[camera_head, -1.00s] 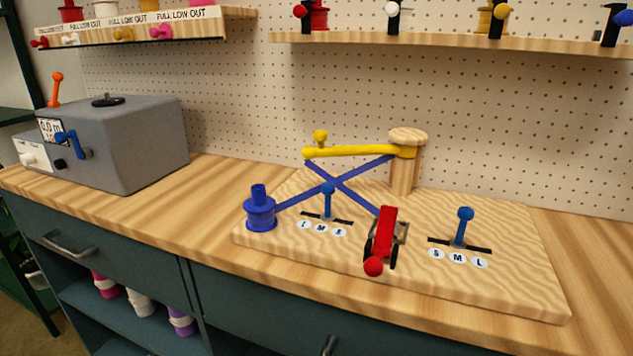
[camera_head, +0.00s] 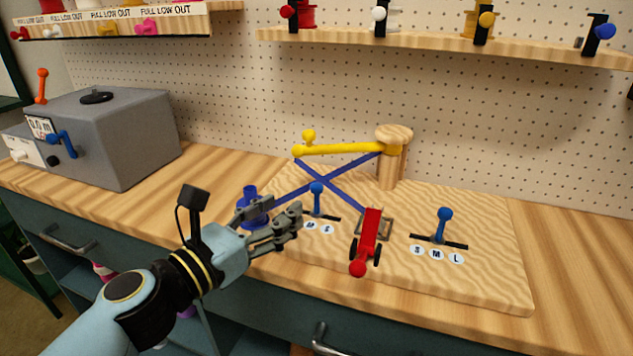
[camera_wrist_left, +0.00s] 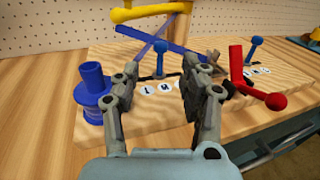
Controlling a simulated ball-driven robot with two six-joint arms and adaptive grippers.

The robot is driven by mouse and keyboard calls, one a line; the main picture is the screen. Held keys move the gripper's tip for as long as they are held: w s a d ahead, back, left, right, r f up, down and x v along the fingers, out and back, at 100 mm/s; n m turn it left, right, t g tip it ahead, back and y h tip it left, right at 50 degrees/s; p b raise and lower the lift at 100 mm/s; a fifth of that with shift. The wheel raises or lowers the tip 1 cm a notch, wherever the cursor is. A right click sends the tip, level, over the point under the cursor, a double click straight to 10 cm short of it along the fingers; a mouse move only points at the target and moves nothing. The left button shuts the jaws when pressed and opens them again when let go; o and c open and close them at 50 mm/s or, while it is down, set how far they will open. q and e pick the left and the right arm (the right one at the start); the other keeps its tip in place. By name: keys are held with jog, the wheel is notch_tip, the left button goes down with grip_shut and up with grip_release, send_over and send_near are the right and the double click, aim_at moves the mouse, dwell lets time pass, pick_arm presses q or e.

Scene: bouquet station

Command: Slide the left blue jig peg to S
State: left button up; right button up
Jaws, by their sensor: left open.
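The left blue jig peg (camera_head: 316,197) stands upright in a short dark slot on the wooden jig board (camera_head: 480,285), near the slot's middle, above M. In the left wrist view the peg (camera_wrist_left: 160,58) shows between and beyond my open fingertips. My left gripper (camera_head: 282,208) is open and empty, left of the peg and apart from it. Its fingers hide the L label in the head view. The S label (camera_head: 327,229) shows at the slot's right. In the wrist view the right finger covers part of the labels. My right gripper is out of view.
A blue spool post (camera_head: 250,205) stands close behind my left gripper. Crossed blue bars, a yellow arm (camera_head: 345,150) and a red lever (camera_head: 366,240) surround the peg. A second blue peg (camera_head: 444,222) stands to the right. A grey machine (camera_head: 120,135) sits at left.

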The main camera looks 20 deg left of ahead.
aim_at(313, 191)
pick_arm(q)
jog(key=p+x, duration=0.1)
jog(key=x, duration=0.9)
grip_shut()
jog(key=shift+w+d+f, duration=0.1)
jog(key=shift+d+f, duration=0.05)
jog(key=shift+f, duration=0.15)
